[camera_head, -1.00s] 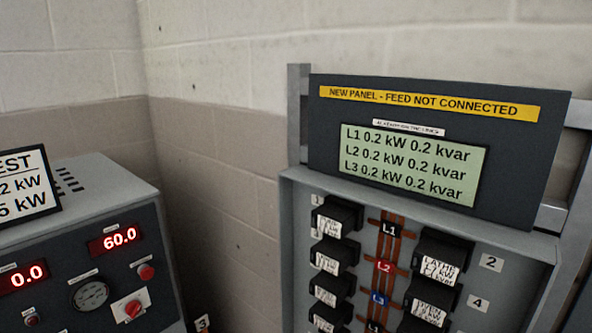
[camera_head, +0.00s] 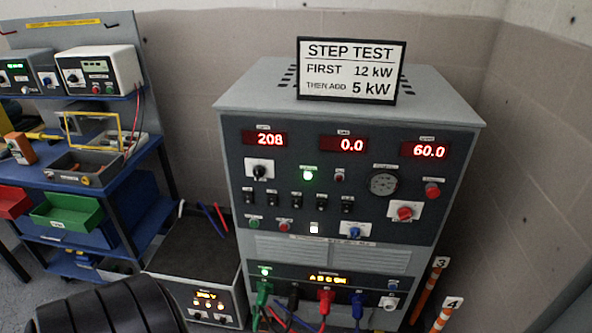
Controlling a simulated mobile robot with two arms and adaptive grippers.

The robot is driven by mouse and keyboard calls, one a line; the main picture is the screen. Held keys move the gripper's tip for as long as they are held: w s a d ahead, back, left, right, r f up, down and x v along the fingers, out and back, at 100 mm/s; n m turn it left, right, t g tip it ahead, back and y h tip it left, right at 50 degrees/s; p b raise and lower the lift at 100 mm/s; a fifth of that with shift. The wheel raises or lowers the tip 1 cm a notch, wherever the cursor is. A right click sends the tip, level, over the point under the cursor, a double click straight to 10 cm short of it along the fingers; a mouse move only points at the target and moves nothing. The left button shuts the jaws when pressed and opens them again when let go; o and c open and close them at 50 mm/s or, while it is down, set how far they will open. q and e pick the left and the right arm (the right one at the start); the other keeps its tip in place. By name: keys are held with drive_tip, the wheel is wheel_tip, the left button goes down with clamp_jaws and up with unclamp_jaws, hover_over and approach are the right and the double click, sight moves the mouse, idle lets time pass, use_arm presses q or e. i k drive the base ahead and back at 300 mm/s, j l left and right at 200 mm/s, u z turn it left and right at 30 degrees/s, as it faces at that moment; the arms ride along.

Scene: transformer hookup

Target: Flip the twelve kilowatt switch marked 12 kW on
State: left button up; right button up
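The grey load cabinet (camera_head: 455,105) stands in the middle of the head view. A row of several small black switches (camera_head: 296,200) crosses its dark front panel. Their labels are too small to read, so I cannot tell which one is marked 12 kW, or whether any is on. Red displays read 208 (camera_head: 265,139), 0.0 (camera_head: 344,145) and 60.0 (camera_head: 424,151). A green lamp (camera_head: 308,175) is lit above the switches. A sign (camera_head: 351,70) on top reads STEP TEST, FIRST 12 kW, THEN ADD 5 kW. Neither gripper is in view.
Colored cables hang from the connectors (camera_head: 325,296) low on the cabinet. A smaller box (camera_head: 205,300) stands at its lower left. A blue workbench (camera_head: 95,180) with bins is at left. Orange posts marked 3 (camera_head: 427,290) and 4 (camera_head: 442,317) stand at right.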

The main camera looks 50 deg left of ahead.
sight(347, 207)
drive_tip(key=u, duration=1.2)
